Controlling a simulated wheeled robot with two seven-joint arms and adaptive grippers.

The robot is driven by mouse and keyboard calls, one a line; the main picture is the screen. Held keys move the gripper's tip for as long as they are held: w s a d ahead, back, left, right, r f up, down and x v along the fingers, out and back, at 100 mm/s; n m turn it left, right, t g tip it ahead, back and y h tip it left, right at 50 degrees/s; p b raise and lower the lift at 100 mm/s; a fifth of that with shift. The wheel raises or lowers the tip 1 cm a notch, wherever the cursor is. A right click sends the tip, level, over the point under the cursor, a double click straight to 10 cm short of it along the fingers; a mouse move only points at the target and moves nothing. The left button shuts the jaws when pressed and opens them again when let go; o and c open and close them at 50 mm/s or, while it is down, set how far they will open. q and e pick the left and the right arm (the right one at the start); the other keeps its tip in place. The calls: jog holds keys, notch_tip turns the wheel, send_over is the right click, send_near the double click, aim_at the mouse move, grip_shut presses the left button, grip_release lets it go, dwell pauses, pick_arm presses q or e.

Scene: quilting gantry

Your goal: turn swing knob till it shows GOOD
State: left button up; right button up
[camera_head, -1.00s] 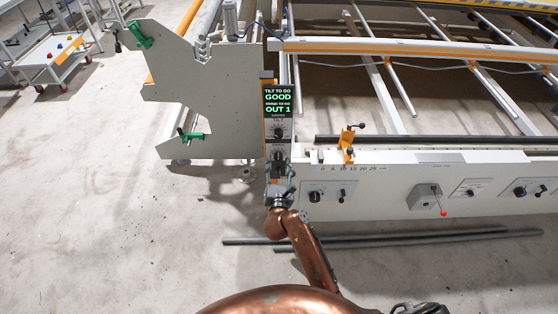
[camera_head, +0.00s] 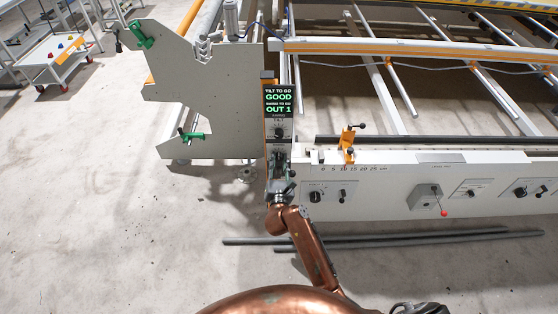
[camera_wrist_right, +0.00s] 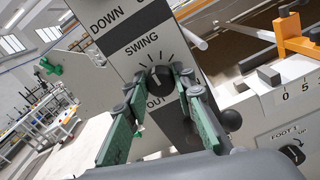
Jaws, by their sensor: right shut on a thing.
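The display (camera_head: 278,101) on the upright panel reads GOOD for tilt and OUT 1 for swing, in green. In the right wrist view the round dark swing knob (camera_wrist_right: 160,77) sits under the word SWING, with tick marks around it. My right gripper (camera_wrist_right: 160,72) has its green-padded fingers closed on both sides of this knob. In the head view my right gripper (camera_head: 279,162) is at the lower part of the panel and hides the swing knob. My left gripper is out of view.
The tilt knob (camera_head: 279,132) is just above my right gripper. A grey end plate (camera_head: 215,100) with green handles stands left of the panel. A white beam (camera_head: 385,190) with switches runs right. Dark bars (camera_head: 380,240) lie on the floor.

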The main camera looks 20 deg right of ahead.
jog(key=shift+r+n+p, duration=0.2)
jog(key=shift+n+p, duration=0.2)
jog(key=shift+p, duration=0.3)
grip_shut()
jog(key=n+p, duration=0.2)
jog(key=p, duration=0.1)
jog(key=shift+a+r+n+p, duration=0.1)
jog(key=shift+n+p, duration=0.2)
jog(key=shift+p, duration=0.05)
jog(key=shift+f+n+p, duration=0.25)
jog(key=shift+n+p, duration=1.05)
jog(key=shift+p, duration=0.05)
jog(key=o, duration=1)
grip_release()
